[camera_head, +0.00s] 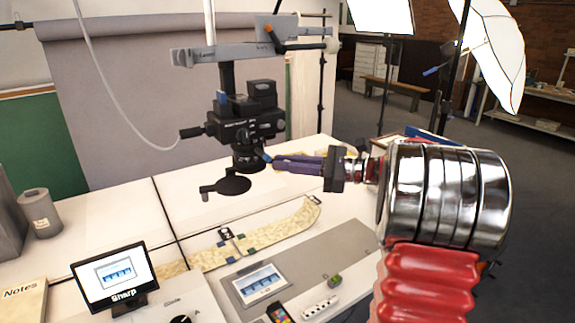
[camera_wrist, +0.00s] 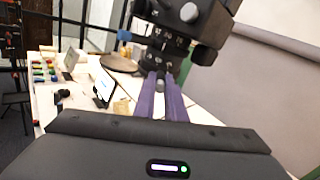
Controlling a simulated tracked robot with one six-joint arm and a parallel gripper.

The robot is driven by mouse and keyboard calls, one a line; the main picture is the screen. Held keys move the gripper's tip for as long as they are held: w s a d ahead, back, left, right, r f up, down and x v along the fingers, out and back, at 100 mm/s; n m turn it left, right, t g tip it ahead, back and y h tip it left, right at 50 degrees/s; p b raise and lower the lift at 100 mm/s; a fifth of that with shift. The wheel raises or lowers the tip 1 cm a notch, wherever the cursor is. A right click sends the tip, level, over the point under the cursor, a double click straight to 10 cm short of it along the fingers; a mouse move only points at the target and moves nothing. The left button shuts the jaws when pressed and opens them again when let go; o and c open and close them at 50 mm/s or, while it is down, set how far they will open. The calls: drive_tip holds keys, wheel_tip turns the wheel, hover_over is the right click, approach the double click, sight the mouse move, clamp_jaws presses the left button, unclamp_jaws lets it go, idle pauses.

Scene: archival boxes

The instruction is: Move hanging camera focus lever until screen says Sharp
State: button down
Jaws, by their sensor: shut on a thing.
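The black camera (camera_head: 245,122) hangs lens-down from a grey overhead bracket; its underside also shows in the wrist view (camera_wrist: 187,28). My gripper (camera_head: 270,160) reaches it from the right, its purple fingers at the lens barrel. In the wrist view the fingers (camera_wrist: 161,86) are shut on the focus lever (camera_wrist: 160,85), a small grey rounded end between them. The rest of the lever is largely hidden by the fingers. The small screen (camera_head: 112,276) at the lower left shows a blue-and-white picture with the word "Sharp" beneath it.
A dark round disc (camera_head: 234,185) hangs on an arm just below the lens. A long patterned strip (camera_head: 262,232) and a printed card (camera_head: 260,284) lie on the white table. A notebook (camera_head: 22,300) is far left.

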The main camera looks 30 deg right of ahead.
drive_tip(key=c, duration=1.8)
unclamp_jaws()
drive_tip(key=shift+w, duration=0.1)
drive_tip(key=v, duration=1.3)
drive_tip(key=shift+s+d, duration=0.3)
